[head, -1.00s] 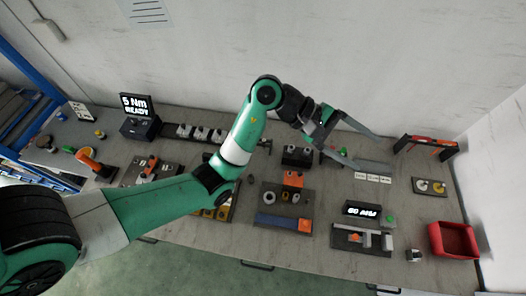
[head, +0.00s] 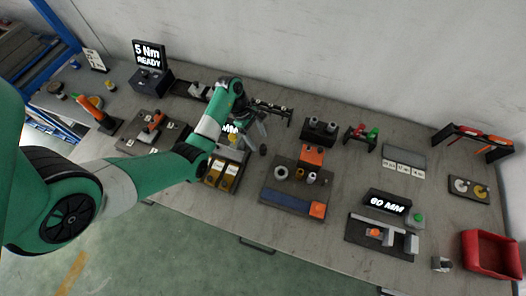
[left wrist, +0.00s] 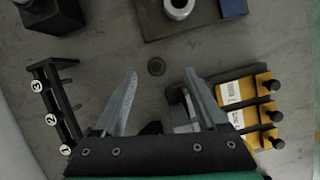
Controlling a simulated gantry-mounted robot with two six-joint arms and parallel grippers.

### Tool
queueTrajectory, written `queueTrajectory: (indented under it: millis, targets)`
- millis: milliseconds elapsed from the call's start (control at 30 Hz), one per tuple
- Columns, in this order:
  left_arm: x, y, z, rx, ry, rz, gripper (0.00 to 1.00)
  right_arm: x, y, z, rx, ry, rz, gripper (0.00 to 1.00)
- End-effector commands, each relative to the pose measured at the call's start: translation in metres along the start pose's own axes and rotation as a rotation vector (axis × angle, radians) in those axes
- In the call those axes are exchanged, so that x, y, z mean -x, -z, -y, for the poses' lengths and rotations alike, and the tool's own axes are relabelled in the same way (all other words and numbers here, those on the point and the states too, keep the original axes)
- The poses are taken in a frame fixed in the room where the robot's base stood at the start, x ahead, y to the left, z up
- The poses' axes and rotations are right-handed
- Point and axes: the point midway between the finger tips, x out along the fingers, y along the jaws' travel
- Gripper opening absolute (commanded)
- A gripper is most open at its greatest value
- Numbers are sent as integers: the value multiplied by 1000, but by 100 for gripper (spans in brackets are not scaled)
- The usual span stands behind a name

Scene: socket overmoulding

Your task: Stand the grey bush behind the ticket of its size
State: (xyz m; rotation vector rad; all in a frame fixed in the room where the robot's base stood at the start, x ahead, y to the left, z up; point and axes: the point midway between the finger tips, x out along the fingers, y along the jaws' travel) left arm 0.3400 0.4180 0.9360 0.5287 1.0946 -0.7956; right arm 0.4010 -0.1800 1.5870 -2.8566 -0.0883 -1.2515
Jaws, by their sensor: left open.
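Several bushes stand on a dark plate in the middle of the table, among them a light grey bush (head: 311,177); a grey ring-shaped bush (left wrist: 178,8) shows at the top of the left wrist view. White tickets (head: 403,169) stand in a row at the right, with a bare grey pad (head: 404,153) behind them. Their print is too small to read. My left gripper (head: 260,143) is open and empty left of the bush plate; its spread fingers (left wrist: 160,74) point towards a small dark disc on the table. My right gripper is not in view.
A yellow-fronted bin unit (left wrist: 250,110) lies close to the right finger. A rack numbered 1 to 3 (left wrist: 52,105) stands to the left. A 60 MM display (head: 387,201), a red bin (head: 492,255) and a dark block with posts (head: 319,130) stand further right.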

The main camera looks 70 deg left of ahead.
Motion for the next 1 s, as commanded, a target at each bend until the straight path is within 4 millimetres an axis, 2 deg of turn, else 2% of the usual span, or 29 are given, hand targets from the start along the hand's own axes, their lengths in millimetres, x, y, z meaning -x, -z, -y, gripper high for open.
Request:
queueTrajectory:
  millis: [33,233,500,767,867,1000]
  targets:
    - [-6,0,0,-1,0,0,74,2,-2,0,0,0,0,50]
    - [-13,0,-1,-1,0,0,74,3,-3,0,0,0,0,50]
    - [-56,2,-5,-3,0,1,74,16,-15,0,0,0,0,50]
    - [-59,1,-5,-2,-2,0,74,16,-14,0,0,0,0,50]
    - [-59,1,-5,-2,-2,0,60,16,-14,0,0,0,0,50]
    - [-59,1,-5,-2,-2,0,35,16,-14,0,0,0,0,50]
